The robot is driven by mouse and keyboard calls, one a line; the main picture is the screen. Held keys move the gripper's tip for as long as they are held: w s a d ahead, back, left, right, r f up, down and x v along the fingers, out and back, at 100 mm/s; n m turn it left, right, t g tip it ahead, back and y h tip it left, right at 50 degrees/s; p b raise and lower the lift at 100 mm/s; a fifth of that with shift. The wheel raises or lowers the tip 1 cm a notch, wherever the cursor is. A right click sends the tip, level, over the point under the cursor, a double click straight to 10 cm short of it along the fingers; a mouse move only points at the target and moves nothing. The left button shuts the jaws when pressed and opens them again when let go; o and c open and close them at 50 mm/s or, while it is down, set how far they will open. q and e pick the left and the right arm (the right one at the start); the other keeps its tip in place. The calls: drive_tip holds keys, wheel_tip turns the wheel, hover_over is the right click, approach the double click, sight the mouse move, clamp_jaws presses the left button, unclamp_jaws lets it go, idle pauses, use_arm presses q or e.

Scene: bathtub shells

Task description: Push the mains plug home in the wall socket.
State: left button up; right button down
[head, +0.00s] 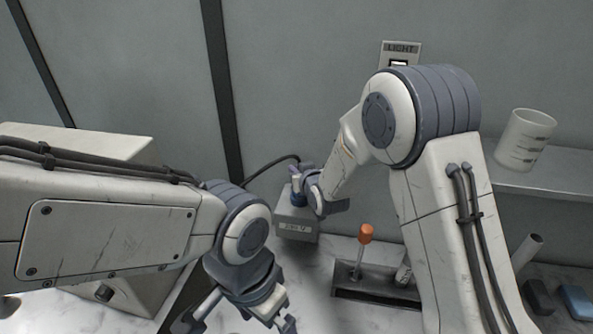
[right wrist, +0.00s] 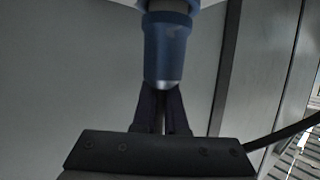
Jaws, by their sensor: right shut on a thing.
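The wall socket is a grey box (head: 297,228) with a "230 V" style label, low on the wall in the middle of the head view. A blue plug (head: 298,190) is at the box's top, and it shows large in the right wrist view (right wrist: 167,48). My right gripper (head: 304,182) is shut on the plug; its dark fingers (right wrist: 163,108) meet at the plug's pale end. How deep the plug sits in the socket is hidden. My left gripper (head: 247,312) is open and empty at the bottom of the head view.
A black cable (head: 262,168) arcs to the plug from the left. An orange-knobbed lever (head: 365,234) stands right of the socket in a dark tray (head: 378,288). A white cup (head: 525,139) stands on a shelf (head: 545,181). A light switch (head: 399,56) is above.

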drive_tip(key=shift+f, duration=0.45)
drive_tip(key=c, duration=0.9)
unclamp_jaws()
drive_tip(key=shift+b+v, duration=1.9)
drive_tip(key=shift+v, duration=3.4)
